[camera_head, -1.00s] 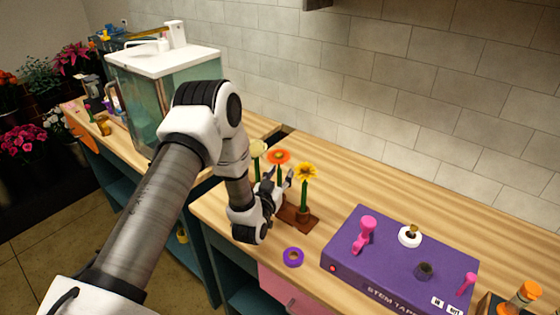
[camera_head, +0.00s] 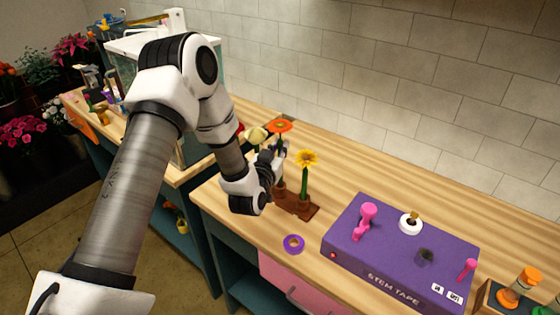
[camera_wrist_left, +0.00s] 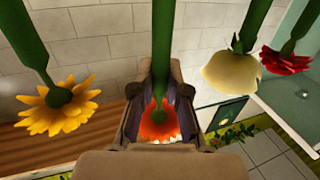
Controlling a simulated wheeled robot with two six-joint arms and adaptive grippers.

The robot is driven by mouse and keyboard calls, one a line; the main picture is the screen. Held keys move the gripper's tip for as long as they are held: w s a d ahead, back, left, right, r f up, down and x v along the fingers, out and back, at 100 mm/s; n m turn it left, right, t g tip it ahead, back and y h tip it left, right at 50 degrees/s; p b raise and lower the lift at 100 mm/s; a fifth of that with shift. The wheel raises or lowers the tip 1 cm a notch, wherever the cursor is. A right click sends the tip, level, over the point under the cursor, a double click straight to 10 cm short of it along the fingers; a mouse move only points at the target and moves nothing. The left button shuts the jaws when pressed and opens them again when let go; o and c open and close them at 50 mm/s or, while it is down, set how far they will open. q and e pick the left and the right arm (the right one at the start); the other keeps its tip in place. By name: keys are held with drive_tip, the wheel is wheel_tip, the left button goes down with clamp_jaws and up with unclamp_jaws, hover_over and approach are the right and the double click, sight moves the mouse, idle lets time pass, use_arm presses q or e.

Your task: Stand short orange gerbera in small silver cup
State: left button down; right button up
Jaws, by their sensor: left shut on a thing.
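The orange gerbera (camera_head: 280,126) stands upright, its bloom higher than the yellow flower beside it. My left gripper (camera_head: 275,158) is shut on its stem, below the bloom. In the left wrist view the orange bloom (camera_wrist_left: 158,124) and its green stem lie between the fingers (camera_wrist_left: 158,100). The brown stand (camera_head: 298,206) is just below; whether the stem's lower end is clear of it I cannot tell. I cannot make out a silver cup for certain; a small dark grey cup-like thing (camera_head: 424,257) is at the purple box. My right gripper is not in view.
A yellow flower (camera_head: 307,159) stands in the brown stand, close to the gripper; a cream flower (camera_head: 256,136) is on its other side. Bare wooden counter (camera_head: 365,173) stretches behind.

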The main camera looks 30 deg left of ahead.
sight(280, 123)
use_arm(q)
wheel_tip(280, 123, up, 5)
drive_tip(key=shift+f, duration=0.1)
wheel_tip(280, 123, up, 3)
drive_tip(key=shift+f+p, duration=0.1)
drive_tip(key=shift+p, duration=0.7)
drive_tip(key=shift+r+p, duration=1.4)
drive_tip(key=shift+r, duration=0.65)
drive_tip(key=shift+f, duration=0.1)
